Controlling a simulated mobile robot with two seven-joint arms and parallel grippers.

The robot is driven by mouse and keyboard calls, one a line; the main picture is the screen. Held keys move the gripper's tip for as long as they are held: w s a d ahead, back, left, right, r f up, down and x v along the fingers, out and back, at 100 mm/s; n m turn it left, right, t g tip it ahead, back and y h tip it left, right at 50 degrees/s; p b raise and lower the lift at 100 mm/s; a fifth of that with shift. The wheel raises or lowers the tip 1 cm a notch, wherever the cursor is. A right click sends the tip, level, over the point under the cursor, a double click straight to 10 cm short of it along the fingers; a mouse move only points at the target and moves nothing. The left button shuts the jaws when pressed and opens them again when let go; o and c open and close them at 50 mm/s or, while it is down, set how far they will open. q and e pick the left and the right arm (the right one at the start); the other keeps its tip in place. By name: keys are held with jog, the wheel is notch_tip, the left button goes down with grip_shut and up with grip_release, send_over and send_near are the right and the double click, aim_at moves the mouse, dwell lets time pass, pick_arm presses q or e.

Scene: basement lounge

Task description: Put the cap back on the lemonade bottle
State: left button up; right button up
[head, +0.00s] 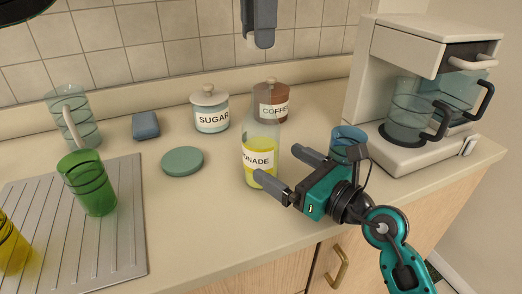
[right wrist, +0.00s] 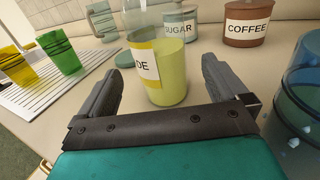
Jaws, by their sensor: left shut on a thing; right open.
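The lemonade bottle (head: 262,158) stands upright on the counter, clear with yellow drink inside and a partly readable label. No cap shows on it in the head view, though its top is hard to make out against the coffee jar. In the right wrist view, the bottle (right wrist: 168,88) is cut off at the top. My right gripper (head: 280,164) is open, with one finger on each side of the bottle; contact is not clear. My left gripper (head: 259,38) is high above the bottle, shut on a small pale thing (head: 250,41), probably the cap, mostly hidden.
The coffee jar (head: 272,92) and sugar jar (head: 211,117) stand behind. A coffee maker (head: 387,62) is at right, with a blue cup (head: 346,138) near my right gripper. A green disc (head: 182,161), blue sponge (head: 146,126) and green cup (head: 92,190) on a drainboard (head: 120,240) are left.

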jog(key=x, duration=0.8)
jog(key=shift+c, duration=0.3)
jog(key=c, duration=1.3)
pick_arm(q)
send_over(258, 87)
jog(key=shift+s+f, duration=0.1)
jog(key=shift+f, duration=2.35)
pick_arm(e)
jog(key=shift+c, duration=0.3)
